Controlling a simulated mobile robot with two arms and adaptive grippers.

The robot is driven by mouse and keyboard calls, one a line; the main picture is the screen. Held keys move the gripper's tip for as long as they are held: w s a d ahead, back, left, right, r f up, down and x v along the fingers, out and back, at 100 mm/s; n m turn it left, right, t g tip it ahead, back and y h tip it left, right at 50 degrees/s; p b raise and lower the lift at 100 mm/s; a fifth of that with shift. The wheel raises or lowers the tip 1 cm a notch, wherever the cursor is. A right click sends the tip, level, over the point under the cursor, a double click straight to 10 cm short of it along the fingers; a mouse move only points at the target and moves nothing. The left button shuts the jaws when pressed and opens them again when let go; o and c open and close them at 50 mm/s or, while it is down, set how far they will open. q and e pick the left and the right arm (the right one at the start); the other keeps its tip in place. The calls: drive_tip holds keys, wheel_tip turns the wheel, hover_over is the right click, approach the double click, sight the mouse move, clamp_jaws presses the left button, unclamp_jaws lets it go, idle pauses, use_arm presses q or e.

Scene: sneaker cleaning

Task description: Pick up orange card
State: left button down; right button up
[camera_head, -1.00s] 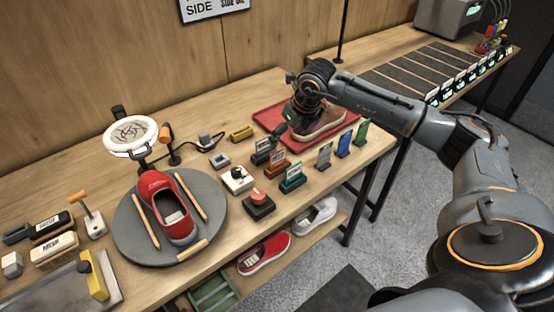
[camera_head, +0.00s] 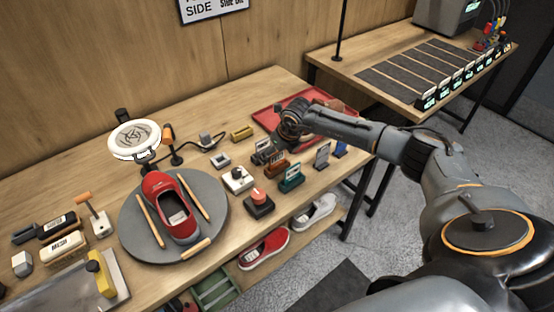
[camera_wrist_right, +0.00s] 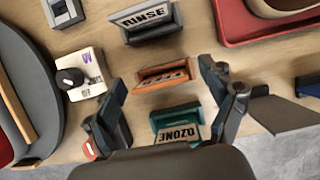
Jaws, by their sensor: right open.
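The orange card stands upright in an orange holder (camera_head: 276,167) in the head view, between a dark holder and a teal one (camera_head: 291,180). In the right wrist view the orange holder (camera_wrist_right: 164,75) lies between and just ahead of my right gripper's fingertips, with the card's lettering facing the camera. My right gripper (camera_wrist_right: 163,84) is open and empty, with a finger on each side of the holder's line. In the head view the right gripper (camera_head: 277,146) is low by the holders, its fingertips hard to make out. My left gripper is out of view.
A dark RINSE holder (camera_wrist_right: 147,20) and a teal OZONE holder (camera_wrist_right: 179,124) stand close on either side. A white knob box (camera_head: 237,179) and a red button box (camera_head: 258,203) stand to the left. A red tray (camera_head: 268,108) lies behind, and grey holders stand to the right.

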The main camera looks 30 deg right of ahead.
drive_tip(key=c, duration=1)
drive_tip(key=shift+c, duration=0.2)
